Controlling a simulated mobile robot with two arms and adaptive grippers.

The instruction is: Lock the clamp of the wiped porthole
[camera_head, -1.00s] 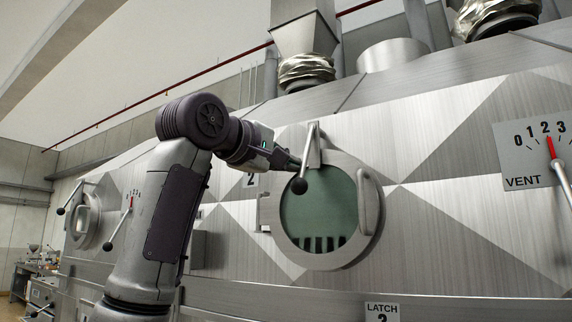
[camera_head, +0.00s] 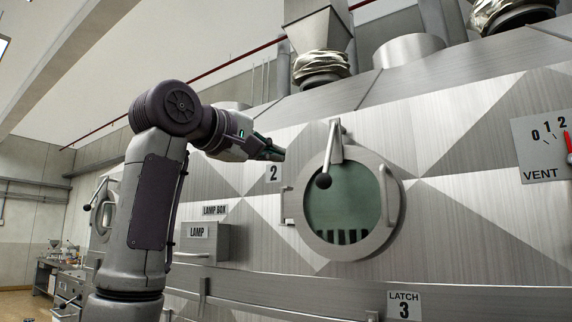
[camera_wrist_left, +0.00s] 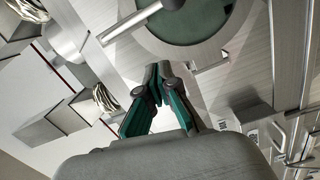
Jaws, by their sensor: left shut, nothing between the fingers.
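The porthole ring (camera_head: 391,236) sits shut on the hood's slanted face in the head view, with clear greenish glass (camera_head: 345,209) and dark slots showing low behind it. Its clamp lever (camera_head: 335,150) hangs from a pivot at the top of the ring. The dark ball knob (camera_head: 323,181) lies over the upper left glass. My left gripper (camera_head: 280,154) is shut and empty, left of the lever and apart from it. In the left wrist view the closed fingertips (camera_wrist_left: 158,70) are below the porthole glass (camera_wrist_left: 190,20) and clamp lever (camera_wrist_left: 140,20). My right gripper is not in view.
A plate marked 2 (camera_head: 273,173) is left of the porthole, with a lamp box (camera_head: 205,243) below it. The vent dial (camera_head: 541,150) is at the right. A handle (camera_head: 390,195) stands out on the ring's right side. A latch 3 plate (camera_head: 404,306) is below.

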